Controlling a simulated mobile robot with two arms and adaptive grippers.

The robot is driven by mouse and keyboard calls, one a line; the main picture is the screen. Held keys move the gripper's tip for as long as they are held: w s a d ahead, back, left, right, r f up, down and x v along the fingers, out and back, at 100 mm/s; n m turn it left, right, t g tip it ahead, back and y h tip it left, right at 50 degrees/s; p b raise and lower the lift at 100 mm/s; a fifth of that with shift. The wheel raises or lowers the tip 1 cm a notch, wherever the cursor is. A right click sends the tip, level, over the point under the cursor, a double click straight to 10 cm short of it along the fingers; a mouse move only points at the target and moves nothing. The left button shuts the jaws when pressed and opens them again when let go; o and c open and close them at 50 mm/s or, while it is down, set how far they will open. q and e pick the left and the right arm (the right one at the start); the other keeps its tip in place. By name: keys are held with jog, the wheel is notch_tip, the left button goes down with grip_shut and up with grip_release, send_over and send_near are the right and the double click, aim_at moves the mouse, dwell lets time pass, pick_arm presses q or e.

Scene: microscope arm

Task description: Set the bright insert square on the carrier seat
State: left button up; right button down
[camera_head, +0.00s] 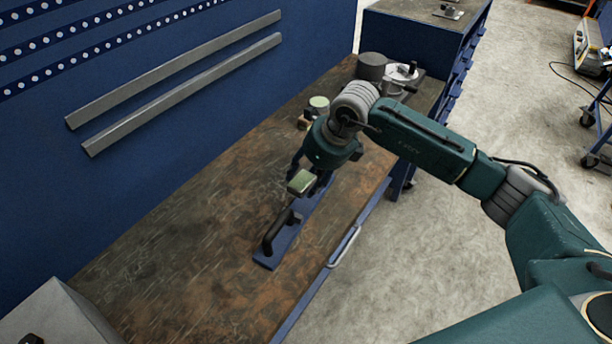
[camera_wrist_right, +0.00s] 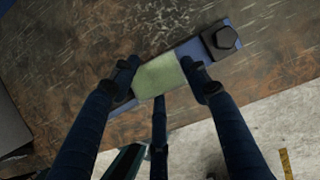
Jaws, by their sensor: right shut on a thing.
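The bright insert, a pale green block (camera_head: 300,181), is held between the fingers of my right gripper (camera_head: 311,177). In the right wrist view the insert (camera_wrist_right: 160,76) lies between the two dark fingertips (camera_wrist_right: 163,78). The wrist view shows the carrier (camera_wrist_right: 190,47) passing beneath the insert. The insert and fingers hide the seat, and I cannot tell whether insert and carrier touch. My left gripper is not in view.
The worn brown bench top (camera_head: 190,235) is clear left of the carrier. A small round piece with a pale green top (camera_head: 319,103) stands behind the gripper. A grey cylinder (camera_head: 371,66) stands farther back. A blue wall panel (camera_head: 200,110) borders the bench's left side.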

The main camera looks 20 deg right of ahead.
aim_at(303, 204)
jog(key=shift+f+b, duration=1.5)
jog(key=shift+f, duration=1.65)
jog(key=shift+f+b, duration=0.35)
jog(key=shift+f, duration=0.05)
jog(key=shift+s+f+b, duration=0.15)
jog(key=shift+f+b, duration=0.15)
jog(key=shift+s+f+b, duration=0.3)
jog(key=shift+f+b, duration=0.05)
jog(key=shift+f, duration=0.1)
jog(key=c, duration=0.8)
grip_release()
jog(key=shift+w+f, duration=0.15)
jog(key=shift+w, duration=0.15)
